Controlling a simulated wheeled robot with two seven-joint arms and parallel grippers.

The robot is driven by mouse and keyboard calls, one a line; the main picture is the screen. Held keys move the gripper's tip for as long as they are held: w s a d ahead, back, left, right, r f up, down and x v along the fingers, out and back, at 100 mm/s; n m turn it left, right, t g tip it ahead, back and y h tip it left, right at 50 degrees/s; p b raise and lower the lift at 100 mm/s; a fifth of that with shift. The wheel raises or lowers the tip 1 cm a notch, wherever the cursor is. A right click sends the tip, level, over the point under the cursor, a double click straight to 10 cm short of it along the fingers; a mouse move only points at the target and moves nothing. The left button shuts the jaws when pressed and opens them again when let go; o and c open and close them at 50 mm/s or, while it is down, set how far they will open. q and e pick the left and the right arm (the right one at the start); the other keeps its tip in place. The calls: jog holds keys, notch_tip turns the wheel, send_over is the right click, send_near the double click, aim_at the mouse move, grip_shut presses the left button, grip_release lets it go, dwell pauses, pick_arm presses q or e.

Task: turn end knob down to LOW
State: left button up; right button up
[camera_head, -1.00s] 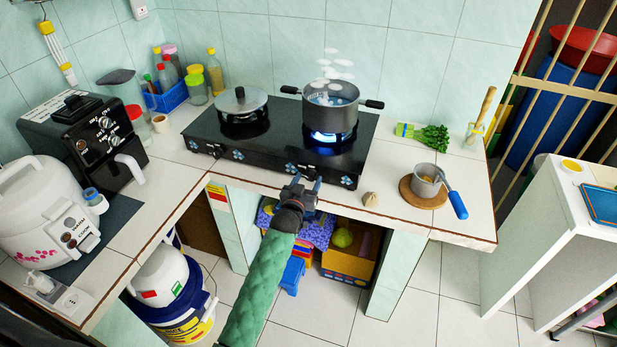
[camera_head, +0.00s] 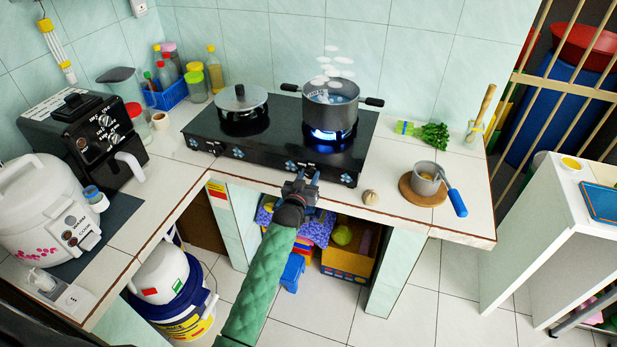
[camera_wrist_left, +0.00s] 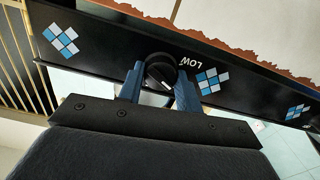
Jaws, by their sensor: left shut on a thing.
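The black stove (camera_head: 265,152) stands on the tiled counter with its front panel toward me. My left gripper (camera_head: 308,176) is at the right part of that panel. In the left wrist view, the round black end knob (camera_wrist_left: 160,71) sits between the two blue fingers of my left gripper (camera_wrist_left: 159,88), which are shut on it. The knob's far side shows, with a small white mark on its face. A white LOW label (camera_wrist_left: 191,62) is on the panel just right of the knob. The right gripper is not in view.
A steaming pot (camera_head: 330,112) stands over a lit blue flame on the right burner. A lidded pan (camera_head: 240,103) is on the left burner. A small pot (camera_head: 425,177) with a blue handle stands on a round board, right of a garlic bulb (camera_head: 370,197).

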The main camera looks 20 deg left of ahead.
pick_arm(q)
jog(key=shift+n, duration=0.3)
jog(key=n, duration=0.3)
jog(key=shift+n, duration=1.2)
jog(key=shift+n+p, duration=0.3)
jog(key=shift+n, duration=0.6)
jog(key=n, duration=0.2)
jog(key=shift+a+n, duration=0.1)
jog(key=shift+n, duration=0.8)
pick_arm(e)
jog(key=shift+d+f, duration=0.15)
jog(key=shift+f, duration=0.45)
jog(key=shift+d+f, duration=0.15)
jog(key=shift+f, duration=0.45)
pick_arm(q)
jog(key=shift+f, duration=0.1)
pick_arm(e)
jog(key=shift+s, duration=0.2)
